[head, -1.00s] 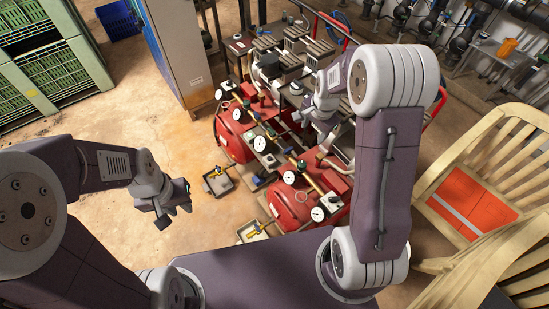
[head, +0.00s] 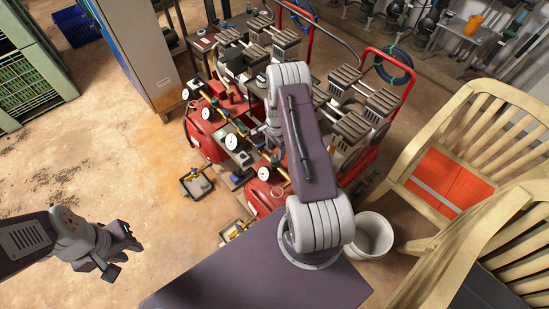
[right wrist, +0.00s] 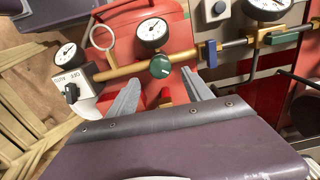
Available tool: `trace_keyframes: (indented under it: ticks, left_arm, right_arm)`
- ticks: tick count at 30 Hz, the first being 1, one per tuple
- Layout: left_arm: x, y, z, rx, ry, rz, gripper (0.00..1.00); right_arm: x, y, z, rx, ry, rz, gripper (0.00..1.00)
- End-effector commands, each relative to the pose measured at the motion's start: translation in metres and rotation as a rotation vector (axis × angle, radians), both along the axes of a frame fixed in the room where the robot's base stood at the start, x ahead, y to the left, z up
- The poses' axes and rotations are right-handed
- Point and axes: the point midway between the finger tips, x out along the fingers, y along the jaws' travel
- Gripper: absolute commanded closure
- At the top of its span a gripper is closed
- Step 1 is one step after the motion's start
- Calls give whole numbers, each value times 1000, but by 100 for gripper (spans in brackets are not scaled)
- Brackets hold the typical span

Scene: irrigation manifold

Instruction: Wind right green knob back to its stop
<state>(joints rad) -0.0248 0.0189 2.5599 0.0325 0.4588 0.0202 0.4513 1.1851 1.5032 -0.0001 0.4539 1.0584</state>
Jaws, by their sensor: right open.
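In the right wrist view, a round green knob (right wrist: 160,67) with a white mark sits on a brass pipe (right wrist: 120,70), below a white-faced gauge (right wrist: 153,33). My right gripper (right wrist: 160,80) is open, its two grey fingers on either side of the knob's near side; I cannot tell whether they touch it. Another small green knob (right wrist: 267,38) is on the pipework further right, past a blue knob (right wrist: 210,53). In the head view my right arm hides its own gripper and the knob. My left gripper (head: 122,258) hangs over bare floor, its fingers apart and empty.
Red tanks (head: 207,128) with gauges stand in a row in the head view. A white bucket (head: 372,236) and wooden chairs (head: 500,130) are at right.

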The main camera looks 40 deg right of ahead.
Motion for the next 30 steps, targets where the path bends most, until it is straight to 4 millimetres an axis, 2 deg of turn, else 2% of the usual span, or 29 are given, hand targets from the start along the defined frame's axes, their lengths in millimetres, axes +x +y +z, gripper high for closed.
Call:
trace_keyframes:
  ticks: [1,3,9,19,25,26,30]
  left_arm:
    - [0,0,-2,0,0,0,73]
    - [0,0,-3,0,0,0,73]
    - [0,0,-5,0,0,0,73]
    - [0,0,-6,0,0,0,73]
    - [0,0,-6,0,0,0,73]
    - [0,0,-6,0,0,0,73]
    - [0,0,-6,0,0,0,73]
  right_arm:
    - [-1,1,-14,2,3,0,41]
    - [-1,1,-29,1,2,1,41]
    - [0,0,-57,0,0,1,41]
    - [0,0,-63,-1,-1,1,41]
    - [0,0,-62,0,-1,1,97]
    - [0,0,-62,0,-1,1,100]
    - [0,0,-63,0,-1,6,100]
